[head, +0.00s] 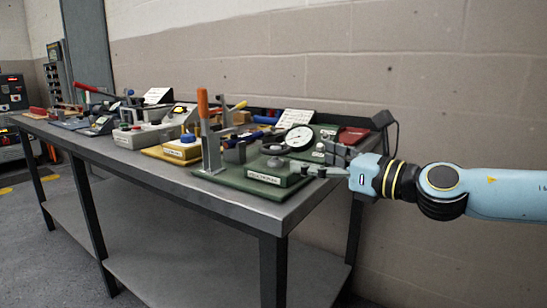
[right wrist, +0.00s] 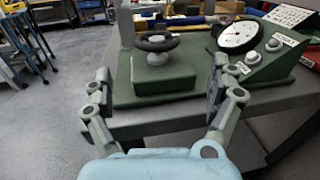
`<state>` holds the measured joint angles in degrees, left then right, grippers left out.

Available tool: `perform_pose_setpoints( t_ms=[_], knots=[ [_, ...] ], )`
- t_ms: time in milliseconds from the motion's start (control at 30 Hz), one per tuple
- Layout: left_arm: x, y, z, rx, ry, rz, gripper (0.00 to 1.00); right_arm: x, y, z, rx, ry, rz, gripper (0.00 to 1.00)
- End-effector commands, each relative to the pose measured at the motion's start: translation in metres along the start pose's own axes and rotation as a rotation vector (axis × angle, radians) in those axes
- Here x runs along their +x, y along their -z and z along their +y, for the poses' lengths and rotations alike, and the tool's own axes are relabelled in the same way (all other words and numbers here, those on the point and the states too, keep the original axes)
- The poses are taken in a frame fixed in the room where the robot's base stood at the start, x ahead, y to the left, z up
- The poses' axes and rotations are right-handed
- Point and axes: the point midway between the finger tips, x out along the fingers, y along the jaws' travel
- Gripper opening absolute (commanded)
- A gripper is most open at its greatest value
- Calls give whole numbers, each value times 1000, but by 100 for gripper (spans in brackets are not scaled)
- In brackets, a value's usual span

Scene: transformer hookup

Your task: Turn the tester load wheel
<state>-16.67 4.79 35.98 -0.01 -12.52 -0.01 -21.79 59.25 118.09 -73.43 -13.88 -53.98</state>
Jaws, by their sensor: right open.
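The tester load wheel is a small dark handwheel (right wrist: 157,40) on a grey hub, on top of a green block (right wrist: 163,72) in the right wrist view. In the head view the wheel (head: 275,148) is small, above the labelled green block (head: 272,171). My right gripper (right wrist: 160,90) is open, its two fingers spread on either side of the block in the picture, with nothing between them. In the head view my right gripper (head: 318,170) reaches in from the right, close to the block. I cannot tell whether it touches. My left gripper is not in view.
A round white dial gauge (head: 299,138) sits on a green sloped panel beside the wheel, with two knobs (right wrist: 272,45). An orange-handled upright lever (head: 204,115) stands left of the wheel. Other devices crowd the grey bench (head: 230,203) further left. A wall runs behind.

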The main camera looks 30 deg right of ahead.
Motion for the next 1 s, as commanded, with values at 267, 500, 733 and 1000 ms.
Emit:
perform_pose_setpoints(
  t_ms=[267, 500, 733, 1000],
  knots=[
    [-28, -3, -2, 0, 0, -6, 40, 26, -11, 3, 16, -6, -19, 92],
    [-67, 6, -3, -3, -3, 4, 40, 58, -12, 4, 13, -6, -16, 92],
    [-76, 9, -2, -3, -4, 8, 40, 94, -6, 4, 9, -9, -12, 92],
    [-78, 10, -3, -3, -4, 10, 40, 104, -3, 5, 7, -11, -8, 92]
  ],
)
